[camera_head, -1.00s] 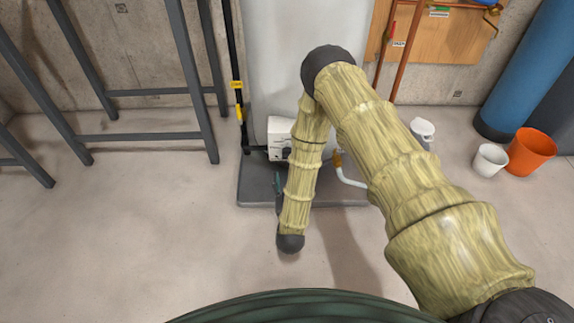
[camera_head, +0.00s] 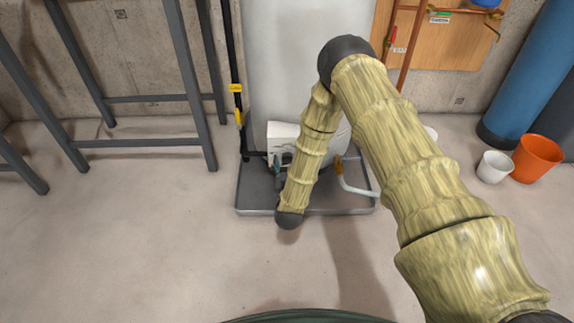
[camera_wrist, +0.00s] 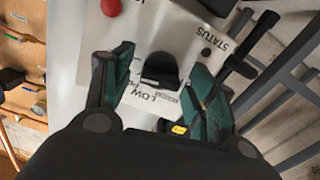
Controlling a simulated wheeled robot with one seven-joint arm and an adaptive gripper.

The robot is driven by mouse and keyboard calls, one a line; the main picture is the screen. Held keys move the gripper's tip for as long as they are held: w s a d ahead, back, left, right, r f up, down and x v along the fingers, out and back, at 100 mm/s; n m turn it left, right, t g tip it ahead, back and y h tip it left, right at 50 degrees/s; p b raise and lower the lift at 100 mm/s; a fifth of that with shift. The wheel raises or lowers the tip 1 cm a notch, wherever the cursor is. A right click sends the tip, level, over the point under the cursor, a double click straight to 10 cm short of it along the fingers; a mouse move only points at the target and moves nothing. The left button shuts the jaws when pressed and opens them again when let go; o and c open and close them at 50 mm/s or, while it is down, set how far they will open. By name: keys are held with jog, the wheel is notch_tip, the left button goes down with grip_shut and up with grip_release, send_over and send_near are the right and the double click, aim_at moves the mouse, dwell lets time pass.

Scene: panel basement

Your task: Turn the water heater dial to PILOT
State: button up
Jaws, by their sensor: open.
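The water heater (camera_head: 290,60) is a tall pale tank standing in a grey pan (camera_head: 335,207). Its white control box (camera_head: 283,131) sits low on the tank front, partly hidden by my arm. In the wrist view the control panel (camera_wrist: 190,45) shows a black dial (camera_wrist: 160,70), with the words STATUS and LOW readable near it. The dial's pointed setting cannot be made out. My gripper (camera_wrist: 158,82) is open, with one green-padded finger on each side of the dial. Whether the fingers touch it cannot be told. In the head view my gripper (camera_head: 277,165) is mostly hidden behind my arm.
A red button (camera_wrist: 111,7) is at the panel's upper left in the wrist view. A black gas pipe (camera_head: 236,100) with yellow tags runs left of the tank. A white pipe (camera_head: 355,185) is at right. Grey shelving (camera_head: 140,145) stands left; white and orange buckets (camera_head: 537,156) stand right.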

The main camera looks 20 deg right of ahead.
jog(key=shift+w, duration=0.2)
jog(key=c, duration=1)
jog(key=shift+r+p, duration=0.15)
jog(key=shift+p, duration=0.2)
jog(key=shift+r+n+p, duration=0.15)
jog(key=shift+n+p, duration=0.55)
jog(key=shift+a+n+p, duration=0.1)
jog(key=shift+n+p, duration=1)
jog(key=shift+p, duration=0.15)
jog(key=shift+f+n+p, duration=0.15)
jog(key=shift+n+p, duration=0.55)
jog(key=shift+n, duration=0.3)
jog(key=shift+f+n+p, duration=0.1)
jog(key=shift+n+p, duration=0.55)
jog(key=shift+n, duration=0.35)
